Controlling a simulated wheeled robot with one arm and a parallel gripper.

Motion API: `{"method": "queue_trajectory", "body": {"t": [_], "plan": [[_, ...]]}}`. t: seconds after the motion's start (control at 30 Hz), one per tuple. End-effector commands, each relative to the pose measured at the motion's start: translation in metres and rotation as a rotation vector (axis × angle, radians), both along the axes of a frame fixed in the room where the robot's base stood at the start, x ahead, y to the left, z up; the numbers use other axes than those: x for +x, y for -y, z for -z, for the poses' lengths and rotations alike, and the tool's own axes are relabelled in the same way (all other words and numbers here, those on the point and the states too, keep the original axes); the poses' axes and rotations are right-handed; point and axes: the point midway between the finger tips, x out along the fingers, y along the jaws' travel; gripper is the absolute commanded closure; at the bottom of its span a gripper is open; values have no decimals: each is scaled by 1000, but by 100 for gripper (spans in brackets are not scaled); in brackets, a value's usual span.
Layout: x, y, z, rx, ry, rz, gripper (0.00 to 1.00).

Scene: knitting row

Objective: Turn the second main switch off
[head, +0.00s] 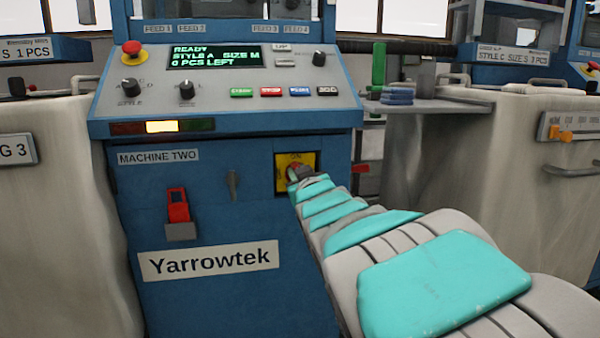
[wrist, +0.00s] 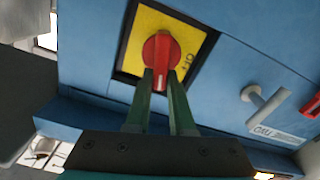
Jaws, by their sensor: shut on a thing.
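The main switch (head: 293,172) is a red rotary knob on a yellow plate (head: 311,160), on the front of the blue cabinet labelled MACHINE TWO. In the head view my gripper (head: 300,177) reaches it and hides most of the knob. In the wrist view the red knob (wrist: 161,50) sits on the yellow plate (wrist: 190,38), its bar pointing down toward my gripper. My gripper's two green fingers (wrist: 161,82) are shut on the knob's bar, one on each side.
A red latch (head: 178,205) and a grey handle (head: 233,185) are left of the switch. The panel above has a red emergency button (head: 132,48), knobs and a lit screen (head: 214,56) reading READY.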

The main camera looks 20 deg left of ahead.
Motion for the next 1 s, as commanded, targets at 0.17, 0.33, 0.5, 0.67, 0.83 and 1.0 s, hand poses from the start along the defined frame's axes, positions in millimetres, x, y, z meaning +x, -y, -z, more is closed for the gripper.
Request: {"method": "queue_trajectory", "body": {"t": [0.17, 0.33, 0.5, 0.67, 0.83, 1.0], "plan": [[-1, -2, 1, -148, 89, 2, 100], [-2, -4, 3, -287, 174, 1, 100], [-4, -6, 6, -424, 257, 2, 100], [-5, -8, 8, -554, 337, 1, 100], [-6, -10, 11, -691, 422, 0, 100], [-7, -11, 13, -821, 503, 1, 100]]}}
